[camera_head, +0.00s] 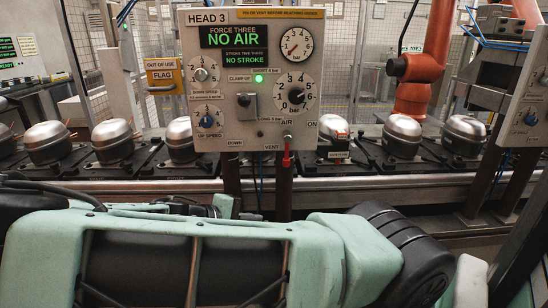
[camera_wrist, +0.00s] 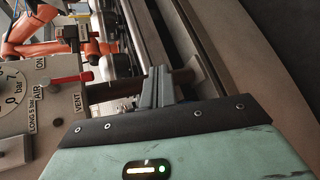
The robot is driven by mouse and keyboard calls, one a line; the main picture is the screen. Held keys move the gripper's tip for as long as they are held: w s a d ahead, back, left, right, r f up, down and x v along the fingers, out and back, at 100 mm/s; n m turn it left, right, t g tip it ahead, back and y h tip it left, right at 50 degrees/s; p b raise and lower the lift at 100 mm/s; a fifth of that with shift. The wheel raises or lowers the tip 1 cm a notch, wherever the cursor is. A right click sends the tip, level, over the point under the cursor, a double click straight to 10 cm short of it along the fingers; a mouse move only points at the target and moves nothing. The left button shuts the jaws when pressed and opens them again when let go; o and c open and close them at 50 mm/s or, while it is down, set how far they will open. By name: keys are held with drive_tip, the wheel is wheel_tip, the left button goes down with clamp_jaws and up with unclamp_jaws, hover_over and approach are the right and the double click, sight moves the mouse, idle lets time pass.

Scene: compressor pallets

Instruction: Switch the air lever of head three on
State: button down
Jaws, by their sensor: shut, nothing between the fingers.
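The head 3 panel (camera_head: 225,85) faces me, with a display (camera_head: 233,36) reading "NO AIR" and "NO STROKE". Its red air lever (camera_head: 286,155) hangs down at the lower edge, near the "VENT" label, with "ON" up to its right. In the wrist view, the lever (camera_wrist: 80,78) sticks out from the panel at the left, where the picture is turned sideways. My gripper (camera_wrist: 158,86) is shut and empty, to the right of the lever in that view and apart from it. I cannot make out its fingertips in the head view.
A row of silver compressors (camera_head: 113,140) on black pallets runs along the conveyor (camera_head: 130,190) behind the panel. Dark posts (camera_head: 283,190) stand under the panel. An orange robot arm (camera_head: 420,65) stands behind. Another panel (camera_head: 527,110) is at the right.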

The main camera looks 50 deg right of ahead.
drive_tip(key=w+r+t+h, duration=0.2)
drive_tip(key=w+r+h, duration=0.3)
drive_tip(key=r, duration=0.6)
drive_tip(key=shift+w+r+m+t, duration=0.4)
drive_tip(key=shift+w, duration=0.4)
drive_tip(key=p, duration=0.3)
approach(287, 153)
drive_tip(key=w+d, duration=0.4)
drive_tip(key=d, duration=0.1)
drive_tip(key=shift+s+d+f, duration=0.3)
drive_tip(key=shift+s+d, duration=0.2)
drive_tip(key=shift+s, duration=0.2)
drive_tip(key=shift+s+d+f, duration=0.3)
drive_tip(key=shift+s+d, duration=0.2)
drive_tip(key=shift+s, duration=0.2)
drive_tip(key=shift+a+h, duration=0.15)
drive_tip(key=shift+h, duration=0.15)
